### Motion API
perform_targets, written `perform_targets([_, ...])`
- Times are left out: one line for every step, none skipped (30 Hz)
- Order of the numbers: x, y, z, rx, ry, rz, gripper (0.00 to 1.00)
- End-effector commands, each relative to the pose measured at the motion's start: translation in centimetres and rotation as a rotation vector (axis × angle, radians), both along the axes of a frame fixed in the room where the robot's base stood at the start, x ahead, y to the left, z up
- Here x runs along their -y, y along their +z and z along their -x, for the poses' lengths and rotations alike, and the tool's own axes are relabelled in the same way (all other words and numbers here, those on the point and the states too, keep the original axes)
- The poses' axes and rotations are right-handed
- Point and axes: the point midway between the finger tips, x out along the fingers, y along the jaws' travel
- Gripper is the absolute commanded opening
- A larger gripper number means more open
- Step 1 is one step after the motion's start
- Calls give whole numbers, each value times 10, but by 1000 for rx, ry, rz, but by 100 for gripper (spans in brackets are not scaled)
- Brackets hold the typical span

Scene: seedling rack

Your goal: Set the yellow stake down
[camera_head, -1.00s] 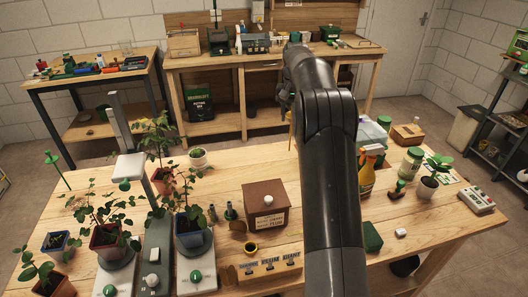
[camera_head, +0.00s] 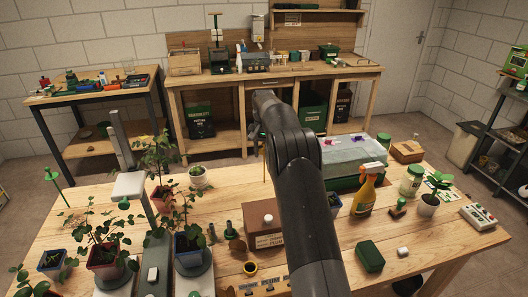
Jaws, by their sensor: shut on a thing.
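The yellow stake (camera_head: 264,168) shows as a thin upright line just left of my arm, behind the brown wooden box. Most of it is hidden or too thin to make out. My gripper (camera_head: 257,134) is at the far end of my arm, largely covered by the arm links. It is shut on the stake above the far side of the wooden table (camera_head: 400,232). I cannot tell whether the stake's lower end touches the table.
The brown box (camera_head: 262,218) stands just in front. Potted plants (camera_head: 106,247) crowd the left side. A lidded bin (camera_head: 352,155), a spray bottle (camera_head: 366,192) and a green block (camera_head: 369,256) stand at right. Bare table shows between the small cactus pot (camera_head: 198,177) and my arm.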

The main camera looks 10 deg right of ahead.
Motion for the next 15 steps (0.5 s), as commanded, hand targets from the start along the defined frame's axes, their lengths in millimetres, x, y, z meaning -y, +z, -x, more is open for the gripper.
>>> perform_targets([0,1,0,1,0,0,20])
perform_targets([0,1,0,1,0,0,20])
perform_targets([0,1,0,1,0,0,20])
perform_targets([0,1,0,1,0,0,20])
perform_targets([0,1,0,1,0,0,20])
perform_targets([0,0,0,0,0,0,20])
perform_targets([0,-1,0,0,0,0,20])
perform_targets([0,-2,0,0,0,0,20])
perform_targets([0,-3,0,0,0,0,20])
perform_targets([0,-3,0,0,0,0,42])
perform_targets([0,-3,0,0,0,0,45])
perform_targets([0,-3,0,0,0,0,48])
perform_targets([0,-3,0,0,0,0,50])
perform_targets([0,-3,0,0,0,0,53])
perform_targets([0,-3,0,0,0,0,56])
